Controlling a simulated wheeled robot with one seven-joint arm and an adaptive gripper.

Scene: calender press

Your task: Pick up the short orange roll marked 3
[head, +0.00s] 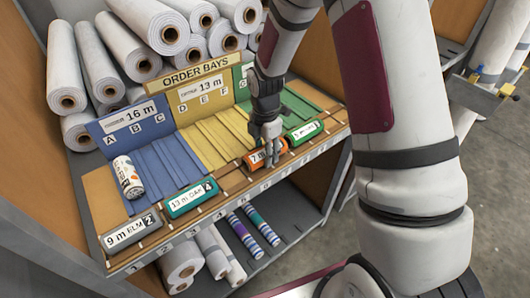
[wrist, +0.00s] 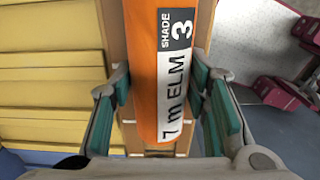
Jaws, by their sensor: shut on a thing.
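The short orange roll (head: 253,159) is at the front ledge of the order bays in the head view, partly hidden by my fingers. In the wrist view the orange roll (wrist: 146,62) runs up the picture, with a label reading "7 m ELM" and "SHADE 3". My gripper (head: 268,148) comes down on it from above. In the wrist view my gripper (wrist: 166,100) has a green-padded finger on each side of the roll and is shut on it. I cannot tell whether the roll is clear of the ledge.
On the same ledge lie a grey roll (head: 132,232), a teal roll (head: 190,199) and a green roll (head: 303,131). A white patterned roll (head: 128,178) lies in the blue bay (head: 165,165). Large white rolls (head: 155,27) are stacked behind. Striped rolls (head: 243,237) lie on the shelf below.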

